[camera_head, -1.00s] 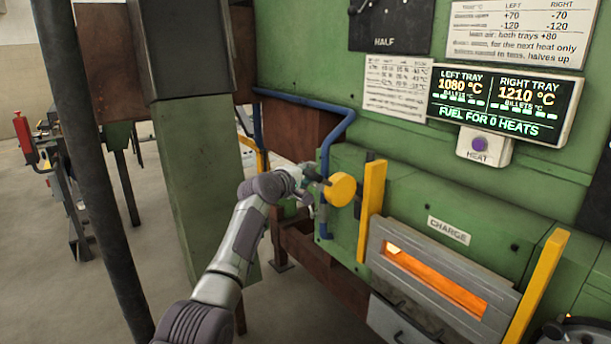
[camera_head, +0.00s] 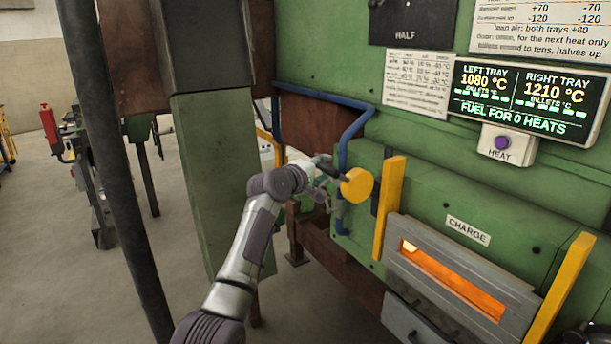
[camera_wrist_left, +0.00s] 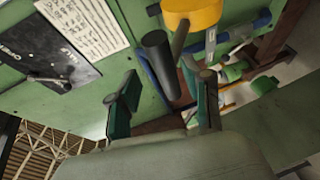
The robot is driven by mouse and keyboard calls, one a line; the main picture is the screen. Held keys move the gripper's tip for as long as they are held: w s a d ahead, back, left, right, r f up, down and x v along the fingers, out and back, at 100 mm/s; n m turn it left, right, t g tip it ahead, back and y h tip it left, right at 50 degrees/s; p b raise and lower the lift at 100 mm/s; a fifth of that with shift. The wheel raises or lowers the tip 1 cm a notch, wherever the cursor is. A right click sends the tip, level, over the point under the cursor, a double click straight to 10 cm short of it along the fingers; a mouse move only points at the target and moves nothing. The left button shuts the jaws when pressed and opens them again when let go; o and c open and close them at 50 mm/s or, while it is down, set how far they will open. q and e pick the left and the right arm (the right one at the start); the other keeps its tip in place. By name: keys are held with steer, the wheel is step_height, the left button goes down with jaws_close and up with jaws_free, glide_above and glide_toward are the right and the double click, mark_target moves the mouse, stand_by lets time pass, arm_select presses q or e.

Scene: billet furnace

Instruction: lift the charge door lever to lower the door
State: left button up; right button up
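The charge door (camera_head: 420,281) is a grey panel below the CHARGE label, with an orange glowing slot across it. The charge door lever shows as a dark cylindrical grip (camera_wrist_left: 160,58) in the left wrist view, next to a yellow round weight (camera_wrist_left: 192,12). The weight also shows in the head view (camera_head: 357,188), left of the door. My left gripper (camera_head: 326,182) is beside the weight. In the left wrist view my left gripper (camera_wrist_left: 163,102) has its fingers spread, with the grip ahead of the gap between them. I cannot tell whether they touch. My right gripper is not in view.
Yellow posts (camera_head: 391,208) stand either side of the door. A blue pipe (camera_head: 345,135) runs close above my left gripper. A green column (camera_head: 213,180) and a dark pole (camera_head: 108,150) stand left of my arm. A purple HEAT button (camera_head: 502,143) sits under the display.

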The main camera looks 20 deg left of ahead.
arm_select(q)
steer(key=v, duration=0.8)
steer(key=shift+s+a, duration=0.2)
steer(key=shift+s, duration=0.15)
